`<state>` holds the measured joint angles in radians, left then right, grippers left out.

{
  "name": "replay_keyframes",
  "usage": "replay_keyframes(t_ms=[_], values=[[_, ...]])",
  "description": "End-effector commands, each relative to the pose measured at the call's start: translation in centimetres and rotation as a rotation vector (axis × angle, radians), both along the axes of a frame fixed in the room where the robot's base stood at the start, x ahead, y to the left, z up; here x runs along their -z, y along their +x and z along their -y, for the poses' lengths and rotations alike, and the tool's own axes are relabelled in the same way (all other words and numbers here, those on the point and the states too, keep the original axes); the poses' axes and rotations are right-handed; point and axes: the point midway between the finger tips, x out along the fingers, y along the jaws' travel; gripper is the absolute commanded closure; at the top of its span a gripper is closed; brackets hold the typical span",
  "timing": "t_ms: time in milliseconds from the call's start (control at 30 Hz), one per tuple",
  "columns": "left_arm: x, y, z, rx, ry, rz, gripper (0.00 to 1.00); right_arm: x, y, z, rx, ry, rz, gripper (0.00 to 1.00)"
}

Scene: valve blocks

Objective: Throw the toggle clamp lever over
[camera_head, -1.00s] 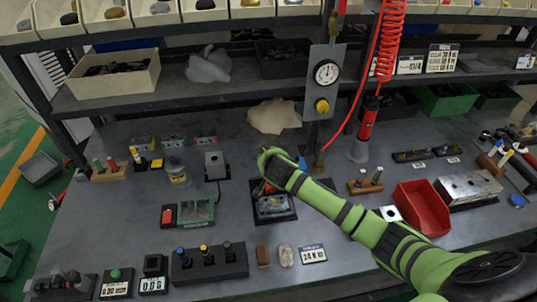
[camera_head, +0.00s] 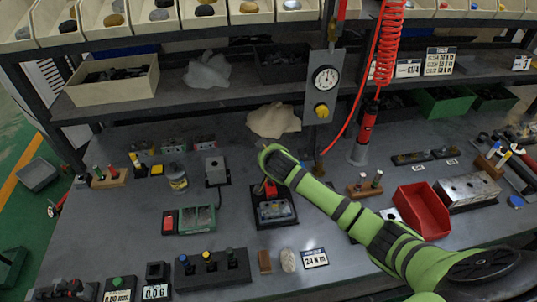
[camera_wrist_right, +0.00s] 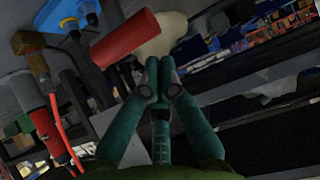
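The toggle clamp fixture, with a blue-grey block (camera_head: 275,209) on a dark base, sits mid-bench in the head view. Its red lever handle (camera_head: 270,189) shows at the fixture's back, partly hidden by my right arm. In the right wrist view the red handle (camera_wrist_right: 125,40) lies slanted, just left of and above my right gripper's fingertips (camera_wrist_right: 158,65). The two teal fingers are together with nothing seen between them. Whether they touch the handle I cannot tell. In the head view my right gripper is hidden behind its own arm. My left gripper is not in view.
A grey box (camera_head: 214,170) stands left of the clamp, and a post with a dial gauge (camera_head: 325,78) rises behind it. A red bin (camera_head: 423,209) is to the right. A button panel (camera_head: 211,267) lies in front.

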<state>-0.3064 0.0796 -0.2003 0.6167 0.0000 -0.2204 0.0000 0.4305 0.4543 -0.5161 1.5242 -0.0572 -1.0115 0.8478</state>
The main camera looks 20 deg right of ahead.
Motion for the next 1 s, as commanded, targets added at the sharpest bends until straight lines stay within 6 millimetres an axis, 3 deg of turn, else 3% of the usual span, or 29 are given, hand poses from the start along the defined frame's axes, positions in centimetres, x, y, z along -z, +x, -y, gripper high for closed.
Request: replay_keyframes(t_ms=[33, 333, 600, 1000], values=[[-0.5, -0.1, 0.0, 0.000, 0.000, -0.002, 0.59, -0.7, 0.5, 0.5, 0.003, 0.001, 0.002, 1.00], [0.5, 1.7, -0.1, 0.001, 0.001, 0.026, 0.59, -2.9, -3.6, -0.7, -0.002, 0.000, 0.007, 1.00], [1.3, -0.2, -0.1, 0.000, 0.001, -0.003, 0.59, -5.0, -6.8, -1.5, 0.000, 0.000, 0.007, 1.00], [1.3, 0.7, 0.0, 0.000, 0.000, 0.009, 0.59, -5.8, -7.8, -1.7, 0.000, -0.002, 0.007, 1.00]])
